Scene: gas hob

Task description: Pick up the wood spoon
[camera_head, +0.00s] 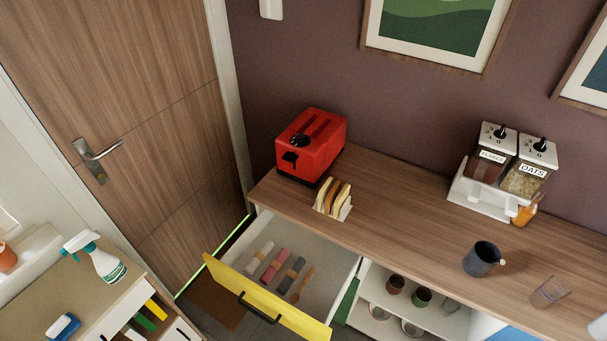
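A small brown wood spoon (302,285) lies in the open drawer (330,264) with the yellow front. Neither of my grippers is in view.
The yellow drawer front (265,305) juts out from under the wooden counter (400,205). On the counter stand a red toaster (315,142), a toast rack (332,200), cereal dispensers (500,170), a dark mug (481,259) and a glass (548,293).

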